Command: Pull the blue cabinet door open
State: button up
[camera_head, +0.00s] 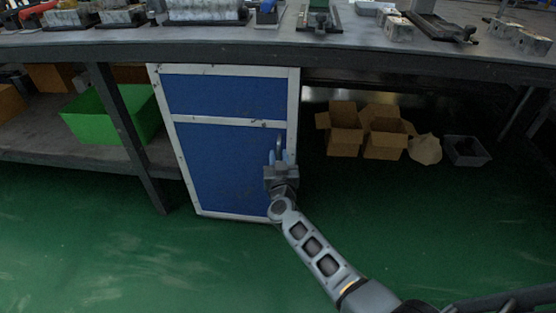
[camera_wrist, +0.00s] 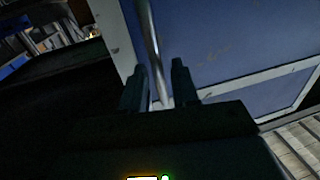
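The blue cabinet door (camera_head: 225,165) is the lower blue panel in a white frame under the workbench, and it looks flush with the cabinet front. Its metal bar handle (camera_wrist: 150,40) runs down the door near the frame edge in the wrist view. My gripper (camera_head: 279,158) is at the right side of the door in the head view, over the handle area. In the wrist view my gripper (camera_wrist: 159,80) has its two dark fingers apart, one on each side of the handle, with visible gaps. The lower end of the handle is partly hidden by the gripper body.
A second blue panel (camera_head: 225,97) is above the door. A green bin (camera_head: 112,115) sits on the low shelf at left, behind a table leg (camera_head: 128,135). Cardboard boxes (camera_head: 344,130) and a grey crate (camera_head: 466,151) are at right. Green floor before the door is clear except for my arm.

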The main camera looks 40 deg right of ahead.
jog(key=shift+w+d, duration=0.5)
jog(key=shift+w, duration=0.05)
grip_shut()
